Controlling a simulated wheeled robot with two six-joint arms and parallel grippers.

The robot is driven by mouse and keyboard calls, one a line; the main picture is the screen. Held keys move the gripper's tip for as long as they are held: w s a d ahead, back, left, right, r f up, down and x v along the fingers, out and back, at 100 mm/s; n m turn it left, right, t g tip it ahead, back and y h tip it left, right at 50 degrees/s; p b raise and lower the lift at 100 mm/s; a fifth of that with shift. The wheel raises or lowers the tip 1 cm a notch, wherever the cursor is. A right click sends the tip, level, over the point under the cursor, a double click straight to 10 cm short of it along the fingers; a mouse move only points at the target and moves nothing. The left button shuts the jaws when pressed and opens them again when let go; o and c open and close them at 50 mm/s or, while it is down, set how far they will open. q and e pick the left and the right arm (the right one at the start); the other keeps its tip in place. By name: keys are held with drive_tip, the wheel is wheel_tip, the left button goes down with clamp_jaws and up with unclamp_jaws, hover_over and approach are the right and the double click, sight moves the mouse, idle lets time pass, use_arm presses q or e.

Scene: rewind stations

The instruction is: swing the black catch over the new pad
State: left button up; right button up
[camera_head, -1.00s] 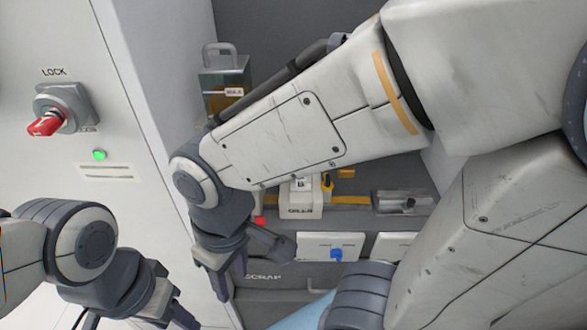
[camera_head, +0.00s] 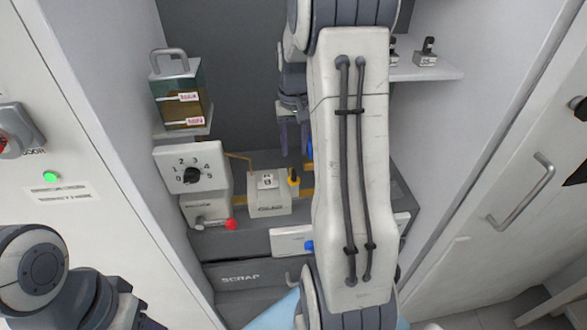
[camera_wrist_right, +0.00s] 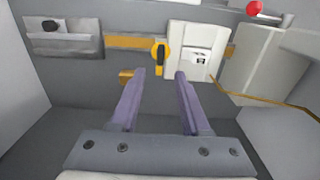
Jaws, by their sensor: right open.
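A black lever on a yellow round base (camera_head: 294,177) sits at the right side of a white block (camera_head: 268,195). In the right wrist view the black lever (camera_wrist_right: 160,55) stands upright beside the white block (camera_wrist_right: 198,52). A grey metal block (camera_wrist_right: 65,42) with a black knob sits at the left there; my arm hides it in the head view. I cannot tell which black part is the catch, or make out the pad. My right gripper (camera_head: 294,138) is open and empty above and behind the shelf; its fingertips (camera_wrist_right: 160,72) touch nothing. My left gripper (camera_head: 145,323) is mostly cut off.
A dial box (camera_head: 190,168) and a handled tank (camera_head: 181,95) stand at the left. A red knob (camera_head: 232,224) is in front. A small yellow block (camera_wrist_right: 127,76) and an orange strip (camera_wrist_right: 135,42) lie near the lever. Cabinet walls bound both sides.

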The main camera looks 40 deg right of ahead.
sight(294, 172)
wheel_tip(294, 172, down, 9)
drive_tip(key=shift+a+r+p, duration=0.1)
drive_tip(key=shift+r+p, duration=0.05)
drive_tip(key=shift+p, duration=0.3)
clamp_jaws()
